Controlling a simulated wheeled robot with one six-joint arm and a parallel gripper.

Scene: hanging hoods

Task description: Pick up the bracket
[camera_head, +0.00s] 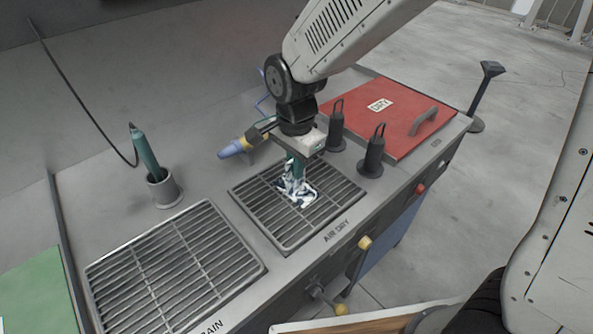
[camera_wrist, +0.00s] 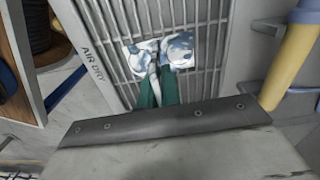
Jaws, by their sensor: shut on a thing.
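The bracket (camera_head: 297,188) is a small white and blue-grey mottled piece at the AIR DRY grate (camera_head: 335,205) in the head view. My gripper (camera_head: 296,168) points down over the grate, its green fingers closed on the bracket. In the wrist view the bracket (camera_wrist: 160,55) shows at the tips of the green fingers (camera_wrist: 158,92), with the grate bars behind it. Part of the bracket is hidden by the fingers. I cannot tell whether it touches the grate or hangs just above it.
A DRAIN grate (camera_head: 175,268) lies left. A green-handled tool (camera_head: 146,152) stands in a cup (camera_head: 164,190). Two black posts (camera_head: 374,152) and a red DRY lid (camera_head: 385,118) are to the right. A blue-tipped nozzle (camera_head: 232,150) is behind my gripper. Yellow-knobbed levers (camera_head: 364,243) stick out in front.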

